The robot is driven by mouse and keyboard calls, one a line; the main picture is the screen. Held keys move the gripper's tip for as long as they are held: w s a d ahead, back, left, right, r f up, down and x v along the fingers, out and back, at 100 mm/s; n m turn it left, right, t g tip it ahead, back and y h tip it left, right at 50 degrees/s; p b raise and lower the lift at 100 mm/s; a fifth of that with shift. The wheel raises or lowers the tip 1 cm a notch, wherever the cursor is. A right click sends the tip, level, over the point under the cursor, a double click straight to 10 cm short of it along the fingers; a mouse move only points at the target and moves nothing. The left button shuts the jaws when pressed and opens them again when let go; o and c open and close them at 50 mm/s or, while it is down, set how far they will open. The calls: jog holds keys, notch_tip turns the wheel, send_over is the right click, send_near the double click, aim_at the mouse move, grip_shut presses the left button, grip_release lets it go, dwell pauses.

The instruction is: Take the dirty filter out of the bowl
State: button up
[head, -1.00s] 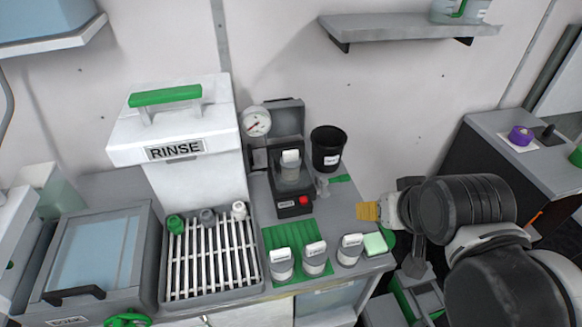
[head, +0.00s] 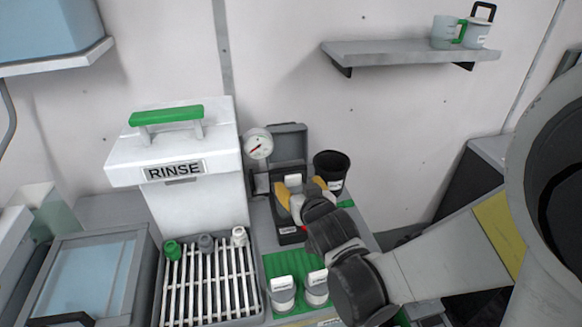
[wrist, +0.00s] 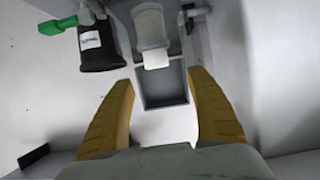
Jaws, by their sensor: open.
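The dirty filter (head: 292,179) stands in the bowl on a small black device with a raised grey lid. Only its pale top tab shows clearly in the head view. In the wrist view the filter (wrist: 150,28) is a pale cylinder with a white tab, beyond my fingertips. The bowl is mostly hidden by my gripper in the head view, and its edge is unclear in the wrist view. My gripper (head: 304,188) is open, its yellow fingers on either side of the filter's top in the head view. In the wrist view nothing sits between the fingers (wrist: 160,78).
A black cup (head: 331,170) stands just right of the device. A round gauge (head: 258,144) is at its left. The white RINSE box (head: 180,155) and a slatted rack (head: 208,275) are further left. White-topped filters (head: 283,290) stand on a green mat in front.

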aim_at(294, 177)
jog(key=b+x, duration=0.1)
jog(key=x, duration=0.2)
jog(key=b+x, duration=0.1)
jog(key=x, duration=0.1)
jog(key=b+x, duration=0.1)
jog(key=x, duration=0.2)
jog(key=shift+w+d+f, duration=0.2)
jog(key=shift+w+f, duration=0.05)
jog(key=shift+s+r, duration=0.1)
jog(key=shift+c, duration=0.5)
grip_shut()
